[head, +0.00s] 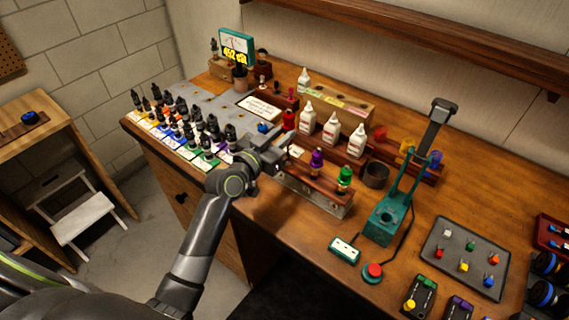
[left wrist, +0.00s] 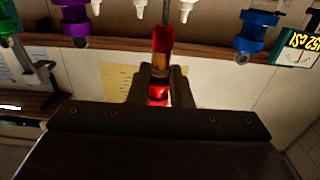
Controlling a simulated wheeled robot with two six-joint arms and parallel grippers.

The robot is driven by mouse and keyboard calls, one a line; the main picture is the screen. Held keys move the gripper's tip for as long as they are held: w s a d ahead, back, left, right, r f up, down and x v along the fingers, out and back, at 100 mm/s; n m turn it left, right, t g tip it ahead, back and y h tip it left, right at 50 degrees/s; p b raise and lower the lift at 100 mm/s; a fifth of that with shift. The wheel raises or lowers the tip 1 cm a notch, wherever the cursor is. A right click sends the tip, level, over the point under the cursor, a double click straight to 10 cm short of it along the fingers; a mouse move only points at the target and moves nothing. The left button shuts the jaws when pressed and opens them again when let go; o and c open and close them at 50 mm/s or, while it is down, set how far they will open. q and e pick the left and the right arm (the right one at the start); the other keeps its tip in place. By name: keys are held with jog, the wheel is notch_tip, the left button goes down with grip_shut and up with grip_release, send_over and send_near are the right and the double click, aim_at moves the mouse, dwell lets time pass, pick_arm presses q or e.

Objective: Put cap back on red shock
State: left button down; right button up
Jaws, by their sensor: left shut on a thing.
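My left gripper (head: 282,147) is over the left part of the shock stand (head: 312,190). In the left wrist view, which looks upside down, its fingers (left wrist: 161,92) are shut on a small red piece, seemingly the red cap (left wrist: 158,94). The red shock (left wrist: 162,39), with an amber band on its cap side, is in line with the fingers. I cannot tell whether cap and shock touch. In the head view my gripper hides most of that spot. A purple shock (head: 317,158) and a green shock (head: 344,177) stand to the right; a blue one (head: 263,127) is to the left.
White bottles (head: 331,130) stand behind the shocks. Many small dark-capped bottles (head: 185,130) fill the left of the bench. A teal press (head: 385,219), a small dark cup (head: 376,174) and a grey tray (head: 462,258) are to the right. A display (head: 237,48) stands at the back left.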

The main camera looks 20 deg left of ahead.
pick_arm(q)
jog(key=shift+f, duration=1.55)
jog(key=shift+f+b, duration=0.75)
jog(key=shift+f, duration=1.15)
jog(key=shift+f+b, duration=0.2)
jog(key=shift+b, duration=0.1)
jog(key=shift+f+b, duration=0.4)
jog(key=shift+b, duration=0.1)
